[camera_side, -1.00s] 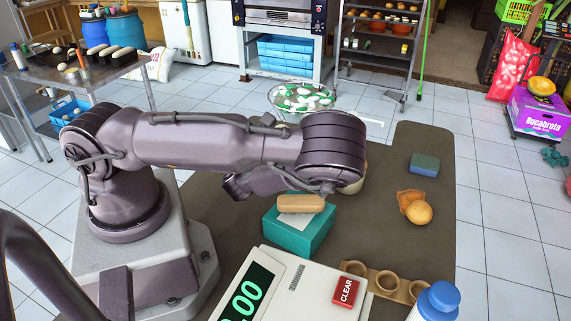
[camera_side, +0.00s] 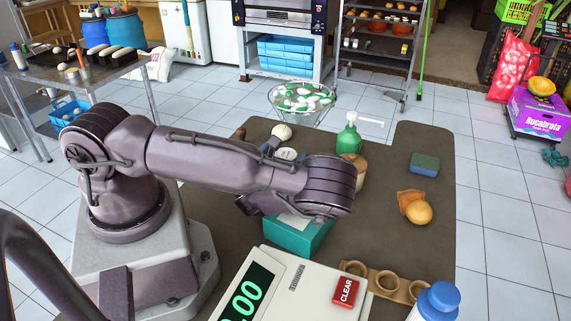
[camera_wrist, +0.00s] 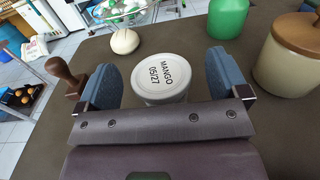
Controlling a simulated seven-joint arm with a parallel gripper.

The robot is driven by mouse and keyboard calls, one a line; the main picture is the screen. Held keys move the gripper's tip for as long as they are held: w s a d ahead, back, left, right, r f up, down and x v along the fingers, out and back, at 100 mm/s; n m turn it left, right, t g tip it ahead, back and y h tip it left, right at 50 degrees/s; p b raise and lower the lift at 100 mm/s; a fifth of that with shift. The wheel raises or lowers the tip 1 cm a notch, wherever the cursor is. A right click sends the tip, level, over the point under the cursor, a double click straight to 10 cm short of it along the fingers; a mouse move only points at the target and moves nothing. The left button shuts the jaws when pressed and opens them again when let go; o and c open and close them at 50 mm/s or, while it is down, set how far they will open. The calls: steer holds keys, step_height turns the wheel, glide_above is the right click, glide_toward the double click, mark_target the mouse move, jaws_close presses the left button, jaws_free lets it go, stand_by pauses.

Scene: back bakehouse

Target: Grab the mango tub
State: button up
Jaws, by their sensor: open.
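The mango tub (camera_wrist: 161,72) is a white round tub with a lid marked "MANGO 05/27". It stands upright on the dark worktop. In the wrist view my gripper (camera_wrist: 164,80) is open, with one blue-grey finger on each side of the tub and a visible gap at both sides. The lower part of the tub is hidden behind my gripper's body. In the side view a white lid that looks like the tub's (camera_side: 287,154) shows just behind my arm, which hides most of my gripper there.
A green pump bottle (camera_side: 348,139) and a lidded tan jar (camera_wrist: 292,55) stand to the right. A pale round object (camera_wrist: 125,41) lies beyond the tub, and a wooden-handled stamp (camera_wrist: 66,76) stands left. A teal box (camera_side: 300,237) and a scale (camera_side: 293,285) are nearer the side camera.

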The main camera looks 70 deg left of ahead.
steer(key=shift+c, duration=0.4)
steer(key=c, duration=1)
steer(key=shift+r, duration=0.1)
